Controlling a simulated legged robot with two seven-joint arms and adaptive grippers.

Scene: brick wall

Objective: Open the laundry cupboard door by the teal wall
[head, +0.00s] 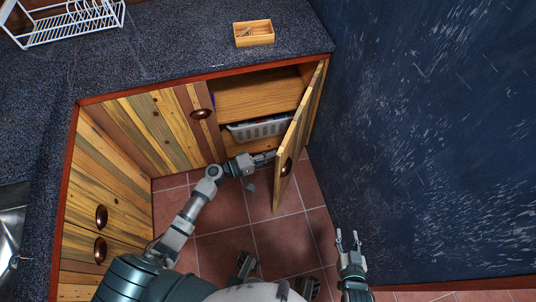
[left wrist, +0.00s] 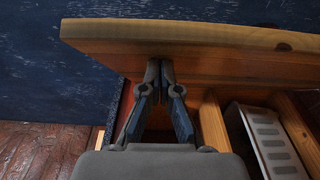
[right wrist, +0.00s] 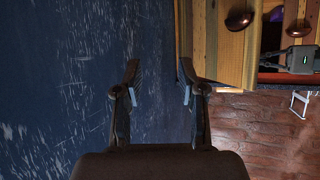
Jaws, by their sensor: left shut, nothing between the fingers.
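The cupboard door (head: 290,150) beside the dark blue wall (head: 430,130) stands well open, swung out from its right side, with a round dark knob (head: 287,166) on its outer face. My left gripper (head: 268,156) is shut and empty at the inner side of the door. In the left wrist view its closed tips (left wrist: 160,65) are at the door's inner face (left wrist: 200,65); I cannot tell whether they touch. My right gripper (head: 348,236) is open and empty, low near the wall, apart from the door. In the right wrist view its spread fingers (right wrist: 160,80) have nothing between them.
Inside the cupboard are a wooden shelf (head: 258,95) and a grey basket (head: 262,128). A closed striped door (head: 160,130) is to the left. The speckled worktop (head: 180,50) holds a small wooden tray (head: 254,40) and white rack (head: 75,25). Tiled floor (head: 225,220) is clear in front.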

